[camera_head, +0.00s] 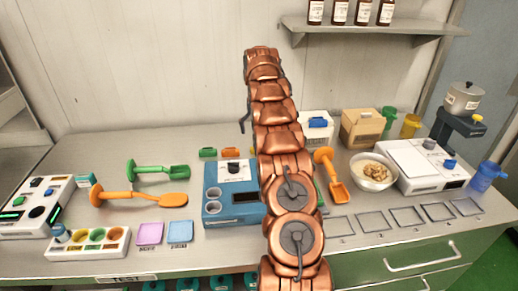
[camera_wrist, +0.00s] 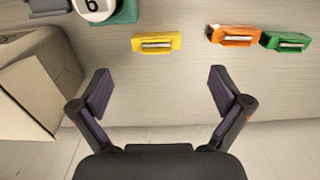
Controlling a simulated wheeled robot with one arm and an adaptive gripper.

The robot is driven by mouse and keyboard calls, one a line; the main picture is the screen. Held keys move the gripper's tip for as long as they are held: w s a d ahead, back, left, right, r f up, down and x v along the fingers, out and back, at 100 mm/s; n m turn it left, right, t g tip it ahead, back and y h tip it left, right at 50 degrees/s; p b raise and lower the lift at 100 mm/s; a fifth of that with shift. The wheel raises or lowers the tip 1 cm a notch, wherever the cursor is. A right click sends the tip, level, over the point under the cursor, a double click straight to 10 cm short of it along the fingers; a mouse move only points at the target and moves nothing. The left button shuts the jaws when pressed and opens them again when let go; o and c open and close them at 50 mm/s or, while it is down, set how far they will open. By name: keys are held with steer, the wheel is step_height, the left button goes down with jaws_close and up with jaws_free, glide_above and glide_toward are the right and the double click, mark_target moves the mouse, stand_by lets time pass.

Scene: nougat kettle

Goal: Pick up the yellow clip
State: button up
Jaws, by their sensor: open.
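The yellow clip (camera_wrist: 156,42) lies on the table in the upper middle of the wrist view, with a pale metal strip along it. My gripper (camera_wrist: 160,88) is open and empty, its two dark fingers spread wide. The clip shows beyond the fingertips, between them from side to side and apart from both. In the head view my copper arm covers most of the clip; only a sliver of yellow (camera_head: 252,150) shows beside it. The fingers are hidden there.
To the right of the yellow clip in the wrist view lie an orange clip (camera_wrist: 233,35) and a green clip (camera_wrist: 286,41). A cardboard-coloured box (camera_wrist: 40,85) stands at left. A blue device (camera_head: 222,205) stands left of my arm in the head view.

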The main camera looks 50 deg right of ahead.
steer(key=shift+d+f, duration=0.15)
steer(key=shift+f, duration=0.05)
steer(key=shift+s+f+p, duration=0.2)
steer(key=shift+f+p, duration=1.6)
steer(key=shift+f, duration=1.95)
steer(key=c, duration=0.9)
step_height(320, 180, up, 9)
steer(key=b, duration=0.3)
steer(key=shift+d, duration=0.1)
steer(key=shift+r, duration=0.3)
steer(key=shift+s, duration=0.1)
